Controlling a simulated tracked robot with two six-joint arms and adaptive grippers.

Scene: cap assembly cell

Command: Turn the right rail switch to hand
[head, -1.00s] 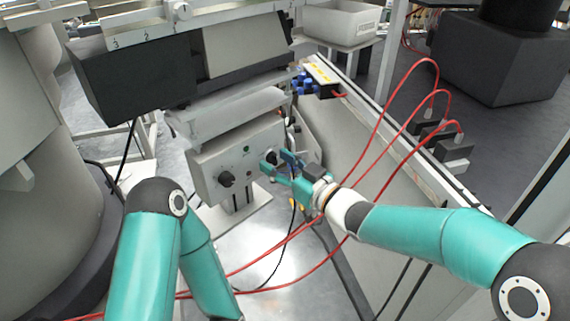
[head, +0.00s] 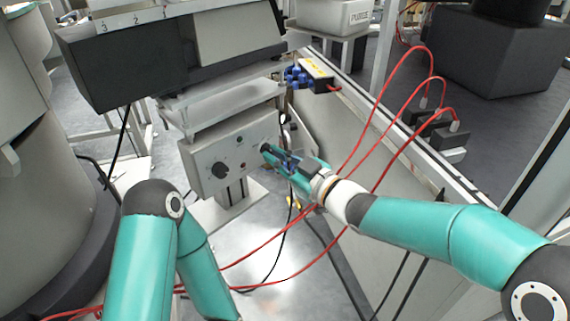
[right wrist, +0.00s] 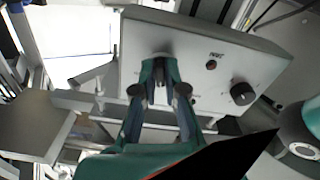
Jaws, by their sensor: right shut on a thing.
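A pale grey control box (head: 205,150) stands on a post in the middle of the head view. Its front carries two dark knobs, one on the left (head: 219,170) and the right switch (head: 264,148) near the right edge. My right gripper (head: 268,152) is shut on the right switch, reaching it from the front right. In the right wrist view, the two fingers (right wrist: 160,68) close around the right switch (right wrist: 160,56), which they partly hide. The left knob shows free there (right wrist: 242,94). The switch's exact pointer angle cannot be read. My left gripper is out of view.
Red cables (head: 383,110) arch over the rail at the right and run beneath my right arm. A white bin (head: 338,16) stands at the back. Bare metal floor (head: 270,260) shows in front.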

